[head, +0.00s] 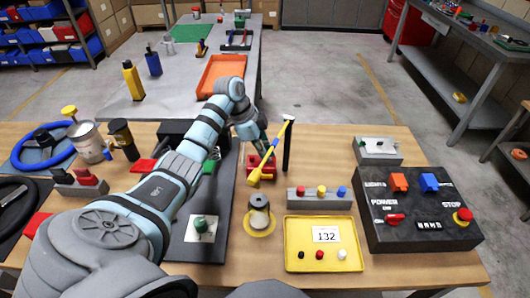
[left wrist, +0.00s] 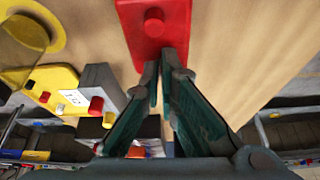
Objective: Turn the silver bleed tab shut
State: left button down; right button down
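I cannot clearly pick out a silver bleed tab in either view. A grey box (head: 378,158) with a pale top plate stands at the back right of the near table; fine parts on it are too small to tell. My left arm reaches over the table in the head view, and its gripper end points down near a red block (head: 252,162), its fingers mostly hidden. In the left wrist view, the fingertips (left wrist: 162,62) are together with nothing seen between them, close to a red block with a round red knob (left wrist: 153,22). My right gripper is not in view.
A yellow tool (head: 271,153) and a black upright rod (head: 287,147) are beside the gripper. A silver round part on a yellow disc (head: 259,216), a yellow tray (head: 297,258) and a dark switch box (head: 420,234) stand nearby.

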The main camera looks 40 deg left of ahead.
pick_arm(q)
jog(key=shift+w+m+g+h, duration=0.1)
jog(key=shift+m+g+h, duration=0.2)
jog(key=shift+m, duration=0.8)
jog(key=shift+w+f+m+g+b, duration=0.15)
jog(key=shift+m+g+b, duration=0.4)
jog(key=shift+m, duration=0.65)
jog(key=m+g+b, duration=0.1)
jog(key=m+b, duration=0.2)
jog(key=b, duration=0.1)
jog(key=shift+w+f+m, duration=0.1)
jog(key=shift+w+m, duration=0.05)
jog(key=shift+m, duration=0.15)
jog(key=shift+m+g+b, duration=0.45)
jog(key=shift+m+b, duration=0.15)
jog(key=shift+b, duration=0.3)
jog(key=shift+r, duration=0.2)
jog(key=c, duration=1.9)
grip_release()
jog(key=shift+w, duration=0.1)
